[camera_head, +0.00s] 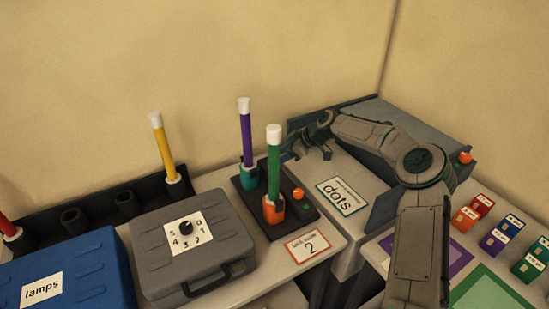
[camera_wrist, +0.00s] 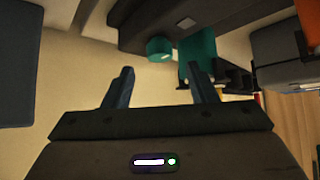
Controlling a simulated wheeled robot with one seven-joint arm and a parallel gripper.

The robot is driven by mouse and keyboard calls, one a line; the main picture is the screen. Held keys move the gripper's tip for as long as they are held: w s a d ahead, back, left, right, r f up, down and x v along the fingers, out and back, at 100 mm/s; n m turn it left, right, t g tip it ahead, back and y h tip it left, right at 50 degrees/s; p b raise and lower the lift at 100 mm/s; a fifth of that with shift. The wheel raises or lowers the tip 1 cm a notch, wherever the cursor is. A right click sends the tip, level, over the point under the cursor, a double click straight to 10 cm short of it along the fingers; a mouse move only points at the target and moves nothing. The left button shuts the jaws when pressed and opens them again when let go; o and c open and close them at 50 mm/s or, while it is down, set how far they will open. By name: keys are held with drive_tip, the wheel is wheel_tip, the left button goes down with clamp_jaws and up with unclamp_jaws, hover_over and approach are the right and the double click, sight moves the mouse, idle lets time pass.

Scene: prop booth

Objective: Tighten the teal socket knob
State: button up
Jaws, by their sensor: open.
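The teal socket (camera_head: 248,178) stands on a dark base plate (camera_head: 250,210) and holds an upright purple stick (camera_head: 245,135). In the wrist view the teal socket (camera_wrist: 196,62) is beside the round teal knob (camera_wrist: 158,48), which lies beyond my fingertips, roughly in line with the gap between them. In the head view I cannot make out the teal knob; the green stick and my gripper are in that area. My gripper (camera_head: 308,150) is open and empty to the right of the teal socket. Its two fingers are spread in the wrist view (camera_wrist: 160,80).
An orange socket (camera_head: 273,209) with an upright green stick (camera_head: 274,165) and an orange knob (camera_head: 298,193) share the plate. A yellow stick (camera_head: 162,142) stands behind the case.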

drive_tip(key=shift+p+x, duration=0.3)
drive_tip(key=shift+x, duration=1.85)
drive_tip(key=c, duration=1)
drive_tip(key=shift+o, duration=0.2)
